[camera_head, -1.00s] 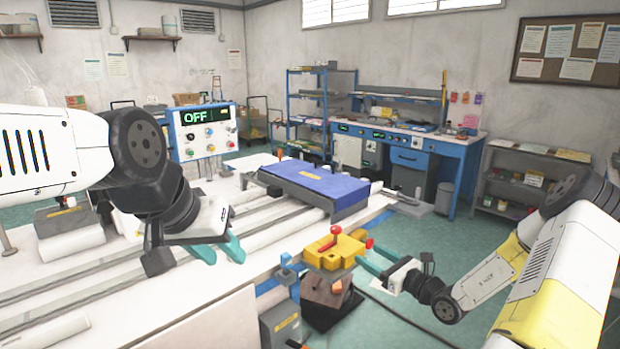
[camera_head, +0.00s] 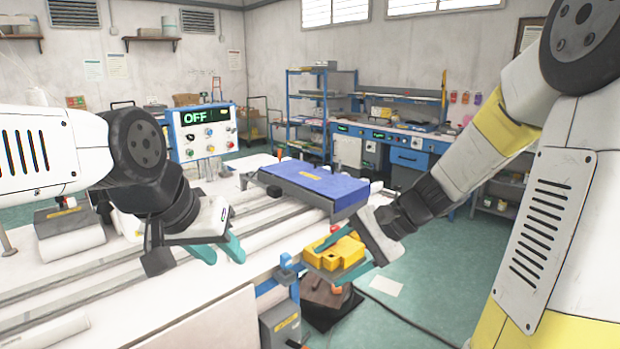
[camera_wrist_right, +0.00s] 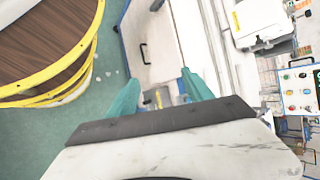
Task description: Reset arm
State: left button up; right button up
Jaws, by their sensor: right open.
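My left gripper (camera_head: 220,251) has its teal fingers spread and empty above the white machine table (camera_head: 110,310). My right gripper (camera_head: 331,260) is open, in front of the yellow block (camera_head: 340,252) in the head view and partly hiding it. I cannot tell how far apart they are. In the right wrist view my right gripper (camera_wrist_right: 160,95) shows spread teal fingers with nothing held between them.
A blue-topped block (camera_head: 315,180) sits on the table rails. A control box (camera_head: 203,132) reading OFF stands behind my left arm. A blue workbench (camera_head: 390,140) is at the back. A round yellow-rimmed brown object (camera_wrist_right: 45,50) shows in the right wrist view.

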jog(key=s+d+r+n+t+h, duration=0.4)
jog(key=s+d+r+n+h, duration=0.3)
jog(key=s+d+r+n, duration=0.1)
jog(key=shift+s+d+r+t, duration=0.4)
jog(key=shift+s+d+r, duration=0.15)
jog(key=shift+s, duration=0.45)
